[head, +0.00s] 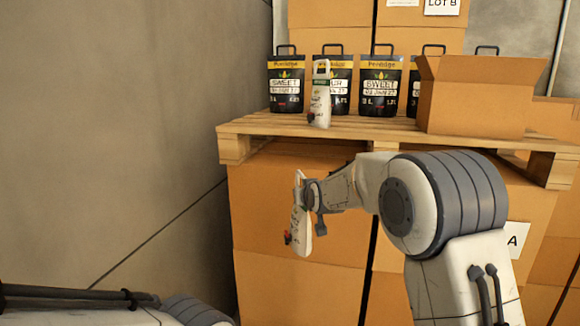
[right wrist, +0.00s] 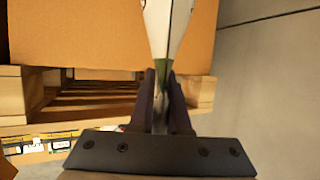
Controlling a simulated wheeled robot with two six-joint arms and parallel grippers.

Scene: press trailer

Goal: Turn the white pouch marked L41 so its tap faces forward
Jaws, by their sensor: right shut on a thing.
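A white pouch (head: 301,230) with a red tap (head: 288,238) hangs in front of the cardboard boxes below the pallet's edge. Its tap points to the left in the head view. My right gripper (head: 306,192) is shut on its upper part; in the right wrist view the pouch (right wrist: 168,28) is seen edge-on between the fingers (right wrist: 162,95). A second white pouch (head: 321,100), with a green band and a red tap low on its left, stands upright on the pallet. The mark L41 is not readable on either pouch. My left gripper is out of view; only part of the left arm shows.
The wooden pallet (head: 238,128) carries a row of black pouches (head: 286,85) with handles and an open cardboard box (head: 475,100) at the right. Large cardboard boxes (head: 300,300) stand beneath it. A grey wall (head: 120,120) bounds the left; the space before it is clear.

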